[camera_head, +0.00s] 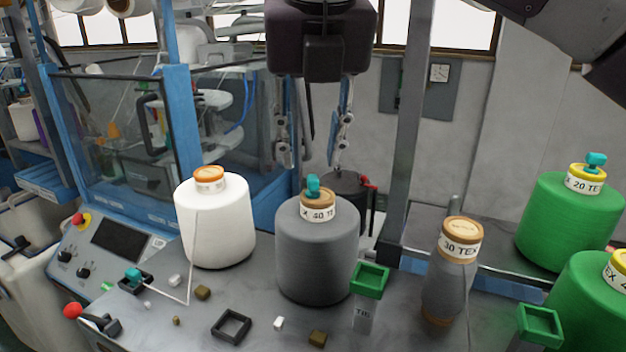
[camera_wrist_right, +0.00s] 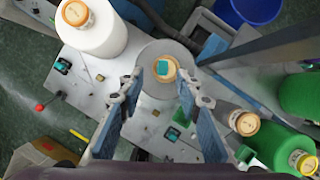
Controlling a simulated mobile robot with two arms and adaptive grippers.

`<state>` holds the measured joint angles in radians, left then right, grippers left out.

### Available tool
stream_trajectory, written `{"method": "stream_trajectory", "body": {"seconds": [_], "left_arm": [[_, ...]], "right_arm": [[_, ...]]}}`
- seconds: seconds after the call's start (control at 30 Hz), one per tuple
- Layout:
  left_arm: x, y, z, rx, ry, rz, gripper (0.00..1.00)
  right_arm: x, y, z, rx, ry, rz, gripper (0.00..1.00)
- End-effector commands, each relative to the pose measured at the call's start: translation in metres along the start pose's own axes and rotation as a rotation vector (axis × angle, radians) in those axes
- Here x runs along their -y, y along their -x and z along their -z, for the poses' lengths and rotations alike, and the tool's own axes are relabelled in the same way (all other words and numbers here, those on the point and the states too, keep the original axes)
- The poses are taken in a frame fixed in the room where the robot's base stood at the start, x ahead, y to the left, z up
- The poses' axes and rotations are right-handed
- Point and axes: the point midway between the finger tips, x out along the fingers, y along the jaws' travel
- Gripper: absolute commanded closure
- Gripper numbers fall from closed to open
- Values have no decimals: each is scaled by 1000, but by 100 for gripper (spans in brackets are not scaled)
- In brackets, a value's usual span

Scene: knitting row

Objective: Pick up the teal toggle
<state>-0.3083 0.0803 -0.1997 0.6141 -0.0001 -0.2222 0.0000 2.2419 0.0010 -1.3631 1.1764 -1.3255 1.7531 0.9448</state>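A teal toggle (camera_head: 313,187) sits on the orange-brown top of the grey yarn cone (camera_head: 315,255). My right gripper (camera_head: 311,163) hangs pointing down over this cone, open and empty, with its fingers apart. In the right wrist view the teal toggle (camera_wrist_right: 163,71) shows in the gap between the two fingers (camera_wrist_right: 161,84), and the fingers do not touch it. A second teal piece (camera_head: 133,275) is in a dark square holder at the left, and a third (camera_head: 595,160) is on a green cone at the right. My left gripper is not in view.
A white cone (camera_head: 215,225) stands left of the grey one. A small grey cone (camera_head: 450,275) and a green-topped post (camera_head: 369,285) stand to its right, with green cones (camera_head: 565,220) beyond. An empty dark square frame (camera_head: 231,324) and several small blocks lie in front.

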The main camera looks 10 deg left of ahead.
Motion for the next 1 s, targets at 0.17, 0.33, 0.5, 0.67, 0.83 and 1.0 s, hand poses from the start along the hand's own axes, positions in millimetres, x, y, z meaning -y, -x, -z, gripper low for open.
{"method": "stream_trajectory", "body": {"seconds": [0.17,0.33,0.5,0.67,0.83,1.0], "left_arm": [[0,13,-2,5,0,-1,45],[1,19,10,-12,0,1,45],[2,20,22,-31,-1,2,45],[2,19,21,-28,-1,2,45],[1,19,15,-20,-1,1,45],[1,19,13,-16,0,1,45]], "right_arm": [[3,-19,3,-4,1,1,68],[2,-41,4,-3,0,0,68],[2,-48,5,-1,0,1,68],[2,-48,5,-1,0,0,71],[2,-48,5,-1,0,0,90],[2,-48,4,-1,0,0,96]]}}
